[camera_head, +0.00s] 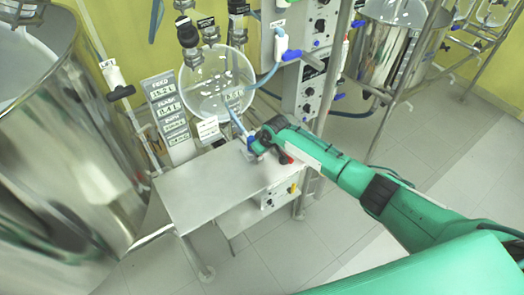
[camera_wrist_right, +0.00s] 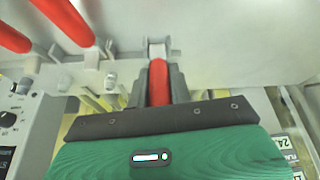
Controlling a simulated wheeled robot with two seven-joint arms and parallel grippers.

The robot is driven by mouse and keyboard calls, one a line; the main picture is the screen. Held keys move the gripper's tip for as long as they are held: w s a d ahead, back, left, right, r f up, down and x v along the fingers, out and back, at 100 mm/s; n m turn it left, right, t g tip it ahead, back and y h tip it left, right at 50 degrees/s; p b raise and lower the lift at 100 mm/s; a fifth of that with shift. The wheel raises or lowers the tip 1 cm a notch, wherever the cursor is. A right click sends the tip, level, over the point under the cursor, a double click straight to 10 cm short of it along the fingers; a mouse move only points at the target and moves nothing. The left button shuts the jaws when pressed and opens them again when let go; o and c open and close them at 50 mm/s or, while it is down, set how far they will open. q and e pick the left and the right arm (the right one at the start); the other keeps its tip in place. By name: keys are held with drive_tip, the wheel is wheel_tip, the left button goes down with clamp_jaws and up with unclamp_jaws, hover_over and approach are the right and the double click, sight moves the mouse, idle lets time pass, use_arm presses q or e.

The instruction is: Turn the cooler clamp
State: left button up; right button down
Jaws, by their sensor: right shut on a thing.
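In the right wrist view, a red lever handle (camera_wrist_right: 159,82) stands between the two dark fingers of my right gripper (camera_wrist_right: 160,70), which is shut on it. The handle's upper end meets a small metal fitting (camera_wrist_right: 157,48) on a pale surface. In the head view, my right gripper (camera_head: 264,146) is by the back right of the steel table (camera_head: 212,188), below the round glass vessel (camera_head: 217,82). A small red piece (camera_head: 286,158) shows beside it. The wrist hides most of the grip there. No clamp label is readable, and my left gripper is out of view.
In the wrist view, two more red handles (camera_wrist_right: 66,20) (camera_wrist_right: 12,38) lie to the left. In the head view, a large steel vessel (camera_head: 60,140) fills the left side. Control boxes (camera_head: 316,88) and metal posts stand behind my right arm. The tabletop's front and the tiled floor are clear.

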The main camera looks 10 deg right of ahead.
drive_tip(key=shift+w+a+g+h, duration=0.2)
drive_tip(key=shift+w+g+h, duration=0.15)
drive_tip(key=shift+g, duration=0.35)
drive_tip(key=c, duration=1.3)
unclamp_jaws()
drive_tip(key=shift+r, duration=0.1)
drive_tip(key=b+v, duration=0.2)
drive_tip(key=v, duration=1.1)
drive_tip(key=shift+w+d+r+b, duration=0.1)
drive_tip(key=shift+r+b, duration=0.2)
drive_tip(key=shift+b, duration=0.1)
